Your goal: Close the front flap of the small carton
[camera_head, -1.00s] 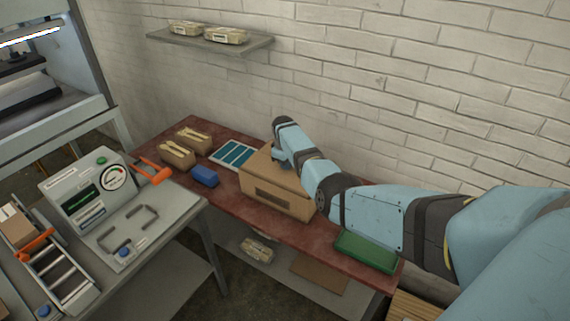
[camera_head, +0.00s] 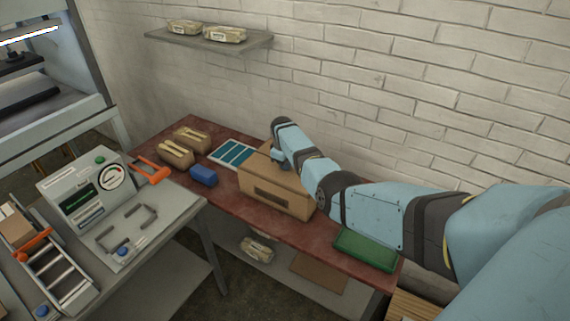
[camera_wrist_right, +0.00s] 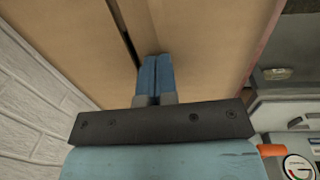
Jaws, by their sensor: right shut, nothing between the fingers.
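The brown carton (camera_head: 262,195) stands on the red-brown table against the wall, with a dark printed panel on its front. In the right wrist view two tan top flaps (camera_wrist_right: 205,40) lie nearly level, with a narrow dark gap between them. My right gripper (camera_wrist_right: 157,62) is shut and empty, its blue fingertips together over the carton top beside the gap. I cannot tell whether they touch the cardboard. In the head view my right arm reaches over the carton from the right and hides part of its top. My left gripper is not in view.
On the table (camera_head: 228,216) are two small brown boxes with wooden pieces (camera_head: 175,153), a blue block (camera_head: 204,176), a teal-striped sheet (camera_head: 234,151) and a green tray (camera_head: 365,250). A grey bench with a gauge box (camera_head: 82,195) stands at left. A wall shelf (camera_head: 210,43) holds packs.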

